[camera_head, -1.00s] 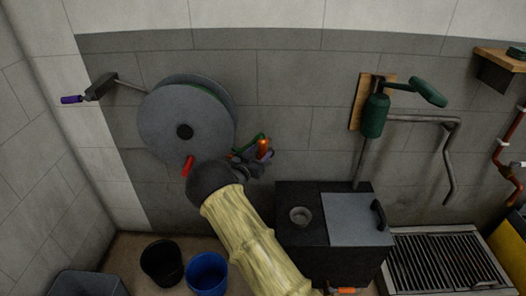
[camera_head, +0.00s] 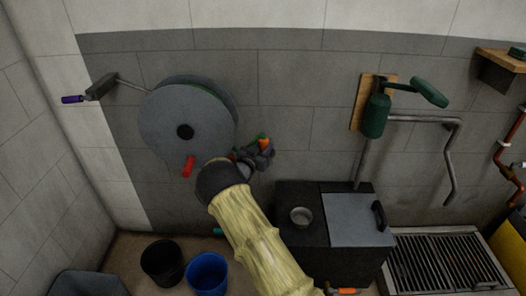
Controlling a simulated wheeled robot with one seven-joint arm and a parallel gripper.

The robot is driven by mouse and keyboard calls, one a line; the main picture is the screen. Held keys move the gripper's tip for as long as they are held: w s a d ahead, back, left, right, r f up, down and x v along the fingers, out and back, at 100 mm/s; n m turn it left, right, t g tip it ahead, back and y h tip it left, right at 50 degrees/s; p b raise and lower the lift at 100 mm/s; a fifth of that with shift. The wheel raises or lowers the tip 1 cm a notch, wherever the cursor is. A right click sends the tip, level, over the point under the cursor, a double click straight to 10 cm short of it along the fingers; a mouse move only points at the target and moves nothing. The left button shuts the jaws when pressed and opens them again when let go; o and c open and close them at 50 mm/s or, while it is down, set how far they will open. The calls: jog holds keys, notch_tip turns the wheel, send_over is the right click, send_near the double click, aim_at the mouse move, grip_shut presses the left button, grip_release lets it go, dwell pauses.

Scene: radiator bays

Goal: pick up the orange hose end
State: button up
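The orange hose end (camera_head: 264,143) shows as a small orange piece beside the dark gripper parts, below and right of the round grey hose reel (camera_head: 163,128) on the wall. My gripper (camera_head: 262,150) is right at the orange piece, at the far end of my yellow-sleeved arm. The fingers are small and partly hidden behind my dark wrist, so I cannot tell whether they are open or closed on it. A red piece (camera_head: 188,166) shows at the reel's lower edge.
A black bucket (camera_head: 161,262) and a blue bucket (camera_head: 207,273) stand on the floor below. A dark box (camera_head: 291,236) with a grey lid stands right of my arm. A green hand pump (camera_head: 374,116) is on the wall at right.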

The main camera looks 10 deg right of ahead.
jog(key=c, duration=0.4)
notch_tip(320, 180, up, 10)
jog(key=shift+p, duration=0.45)
dwell(0.4)
